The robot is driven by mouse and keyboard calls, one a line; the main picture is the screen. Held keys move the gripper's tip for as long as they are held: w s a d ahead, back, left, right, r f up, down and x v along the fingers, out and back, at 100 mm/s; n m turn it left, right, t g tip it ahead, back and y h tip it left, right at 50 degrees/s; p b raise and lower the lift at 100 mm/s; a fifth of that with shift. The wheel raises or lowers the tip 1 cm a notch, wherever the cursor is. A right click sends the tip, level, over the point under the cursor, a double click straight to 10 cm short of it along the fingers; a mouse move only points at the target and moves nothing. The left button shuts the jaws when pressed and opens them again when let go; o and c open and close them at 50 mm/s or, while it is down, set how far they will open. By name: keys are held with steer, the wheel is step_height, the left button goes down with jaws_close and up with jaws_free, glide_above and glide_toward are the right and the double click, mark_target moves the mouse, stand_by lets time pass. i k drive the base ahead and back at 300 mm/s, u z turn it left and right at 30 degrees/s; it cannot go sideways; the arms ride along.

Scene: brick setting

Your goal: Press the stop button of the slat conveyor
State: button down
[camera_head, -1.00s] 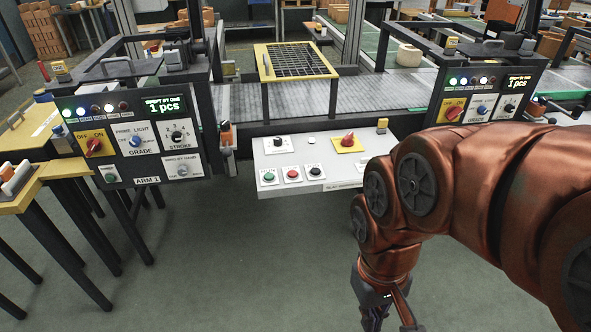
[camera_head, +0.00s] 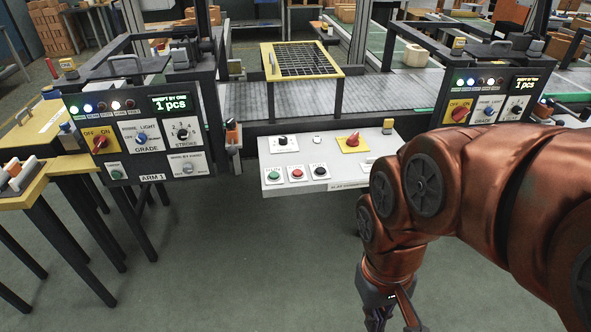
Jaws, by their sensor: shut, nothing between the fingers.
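The conveyor's white control box (camera_head: 335,155) stands in the middle, in front of the grey slat conveyor (camera_head: 390,90). On its front face are a green button (camera_head: 273,175), a red button (camera_head: 297,174) and a black button (camera_head: 319,171) in a row. The red one looks like the stop button, but the small labels are too blurred to read.
The box's top has a black knob (camera_head: 282,141) and a red switch on a yellow plate (camera_head: 353,140). Panels flank it: an ARM 1 panel (camera_head: 143,135) at left and a similar one (camera_head: 487,97) at right. Yellow tables (camera_head: 42,120) stand far left. The floor before the box is clear.

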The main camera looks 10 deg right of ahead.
mark_target(297, 172)
steer(key=k, duration=1.25)
steer(key=u, duration=1)
steer(key=i, duration=1.8)
steer(key=z, duration=0.45)
